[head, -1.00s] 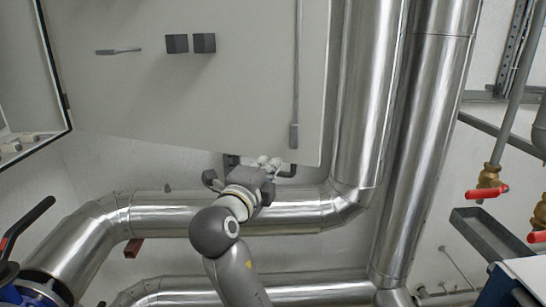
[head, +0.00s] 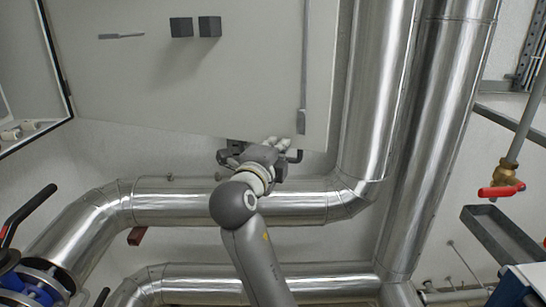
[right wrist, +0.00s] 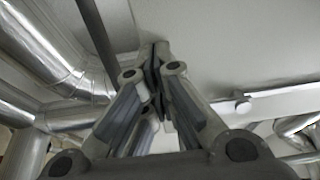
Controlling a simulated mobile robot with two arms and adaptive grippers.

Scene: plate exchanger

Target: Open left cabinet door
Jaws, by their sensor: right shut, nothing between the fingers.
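A pale grey cabinet door panel (head: 200,85) fills the upper middle of the head view. It stands open, with its left edge beside the dark-edged cabinet opening (head: 55,75). My left gripper is not in view.
Shiny metal pipes run below my right arm (head: 160,202) and right of the panel (head: 375,90). A red-handled valve (head: 502,190) and a grey tray-like channel (head: 500,238) are at the right. A black lever (head: 28,212) is at lower left. Pale wall shows behind.

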